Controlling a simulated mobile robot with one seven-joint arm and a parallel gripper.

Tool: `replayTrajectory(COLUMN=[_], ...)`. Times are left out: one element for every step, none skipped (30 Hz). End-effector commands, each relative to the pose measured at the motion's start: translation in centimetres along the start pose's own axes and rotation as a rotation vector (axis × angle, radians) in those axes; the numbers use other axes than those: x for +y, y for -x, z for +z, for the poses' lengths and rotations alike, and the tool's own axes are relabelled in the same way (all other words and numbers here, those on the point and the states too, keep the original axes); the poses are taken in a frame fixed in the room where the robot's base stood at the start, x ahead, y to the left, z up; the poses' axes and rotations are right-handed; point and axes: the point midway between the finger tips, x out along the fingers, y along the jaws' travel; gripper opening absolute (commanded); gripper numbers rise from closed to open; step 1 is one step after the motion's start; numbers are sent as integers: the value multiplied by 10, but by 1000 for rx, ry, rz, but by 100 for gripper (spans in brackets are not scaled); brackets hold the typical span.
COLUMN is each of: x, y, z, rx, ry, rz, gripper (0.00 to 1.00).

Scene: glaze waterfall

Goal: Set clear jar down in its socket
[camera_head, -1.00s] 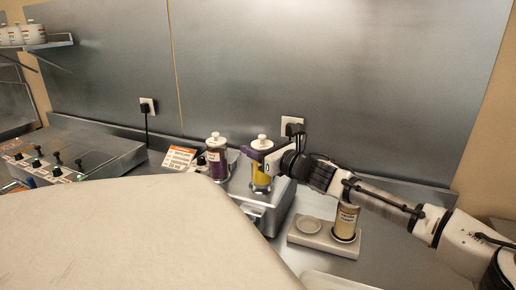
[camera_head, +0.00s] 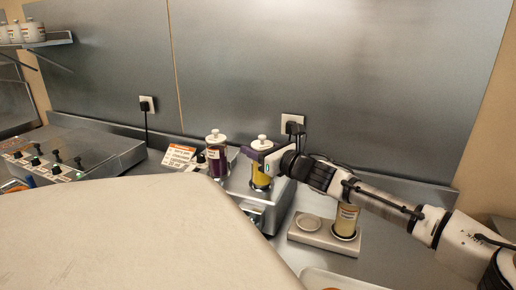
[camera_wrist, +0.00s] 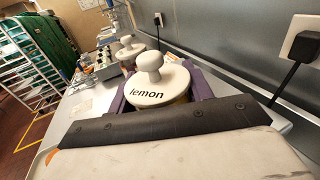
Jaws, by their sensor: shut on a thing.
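The clear jar (camera_head: 261,180) has yellow contents and a white knobbed lid. It stands upright at the steel machine (camera_head: 240,192), right of a jar with purple contents (camera_head: 217,160). My gripper (camera_head: 262,158) is shut on the jar just below its lid. In the wrist view the lid (camera_wrist: 158,88) reads "lemon", with purple fingers on both sides. The jar's lower end meets the machine's top in the head view. The socket is hidden, and I cannot tell if the jar is seated.
A pale two-place holder (camera_head: 322,238) stands at right, its left place empty and a yellow labelled jar (camera_head: 346,220) in its right. An orange-and-white card (camera_head: 178,155) stands left of the purple jar. The steel wall (camera_head: 320,80) is close behind. A pale surface (camera_head: 130,230) fills the front left.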

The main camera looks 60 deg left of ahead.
Motion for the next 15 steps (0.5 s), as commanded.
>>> replayTrajectory(x=[0, 0, 0, 0, 0, 0, 0, 0, 0, 0, 0, 0, 0, 0, 0], y=[0, 0, 0, 0, 0, 0, 0, 0, 0, 0, 0, 0, 0, 0, 0], z=[0, 0, 0, -1, -1, -2, -2, -2, -3, -3, -4, -4, -4, -3, -4], rx=[-2, -2, -2, -2, -2, -2, -2, -2, -2, -2, -2, -2, -2, -2, -2], ry=[0, 0, 0, 0, -1, -1, -1, -1, -1, -1, -1, -1, 0, 0, 0], rz=[1, 1, 1, 1, 0, 1, 0, 0, 0, 0, 0, 0, 0, 0, 0], gripper=[0, 0, 0, 0, 0, 0, 0, 0, 0, 0, 0, 0, 53, 57, 62])
